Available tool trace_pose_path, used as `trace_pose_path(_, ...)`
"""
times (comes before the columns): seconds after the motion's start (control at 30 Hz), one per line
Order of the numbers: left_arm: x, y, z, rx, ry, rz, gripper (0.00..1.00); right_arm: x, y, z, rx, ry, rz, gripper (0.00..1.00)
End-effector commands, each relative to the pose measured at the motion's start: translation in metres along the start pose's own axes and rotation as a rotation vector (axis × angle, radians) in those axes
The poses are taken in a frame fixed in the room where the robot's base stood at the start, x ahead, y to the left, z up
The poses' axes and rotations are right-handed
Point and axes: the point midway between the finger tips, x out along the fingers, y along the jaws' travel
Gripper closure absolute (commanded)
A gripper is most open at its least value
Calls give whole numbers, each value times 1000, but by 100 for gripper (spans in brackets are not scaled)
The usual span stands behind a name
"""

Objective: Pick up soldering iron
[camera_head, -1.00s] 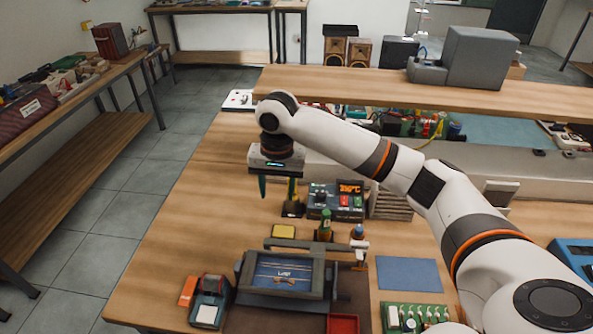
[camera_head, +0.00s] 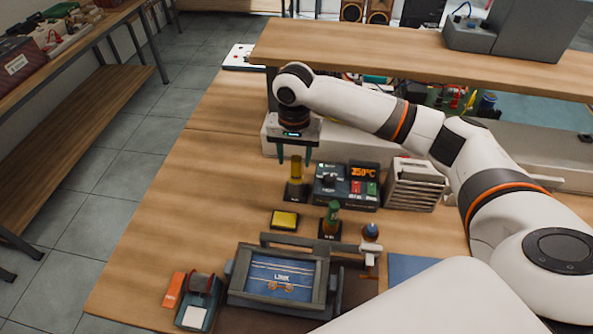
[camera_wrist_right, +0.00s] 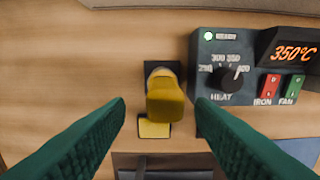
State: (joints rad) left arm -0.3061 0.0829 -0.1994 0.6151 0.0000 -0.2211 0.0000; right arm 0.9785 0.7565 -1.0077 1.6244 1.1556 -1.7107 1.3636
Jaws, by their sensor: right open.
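A yellow-handled tool (camera_head: 297,168), apparently the soldering iron, stands upright in a small dark stand (camera_head: 297,192) left of the control station. My right gripper (camera_head: 294,153) points down over it, open, with dark green fingers to the left and right of the handle's top. In the right wrist view the yellow handle (camera_wrist_right: 166,98) shows between the spread fingertips (camera_wrist_right: 161,104), with a gap on each side. How far the fingers reach down beside it is hard to tell. My left gripper is not in view.
The station (camera_head: 346,187) reads 350°C, close right of the iron. A yellow pad (camera_head: 285,220), a green-handled tool (camera_head: 332,214) in a stand and a framed fixture (camera_head: 235,290) are nearer. A raised shelf (camera_head: 400,62) runs behind. Bare table lies left.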

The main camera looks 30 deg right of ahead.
Motion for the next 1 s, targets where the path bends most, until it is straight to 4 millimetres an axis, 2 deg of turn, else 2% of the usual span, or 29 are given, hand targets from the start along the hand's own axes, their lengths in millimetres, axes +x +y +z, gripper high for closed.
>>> trace_pose_path(0.2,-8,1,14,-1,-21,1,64,25,-4,4,1,3,-5,51)
trace_pose_path(0.4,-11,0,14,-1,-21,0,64,50,-4,5,1,0,-2,51)
trace_pose_path(0.67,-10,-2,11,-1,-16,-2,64,53,-4,5,-1,0,-2,51)
trace_pose_path(0.93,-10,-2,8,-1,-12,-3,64,53,-4,5,-1,0,-1,93)
trace_pose_path(1.0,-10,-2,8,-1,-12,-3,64,52,-4,5,-1,-1,-1,95)
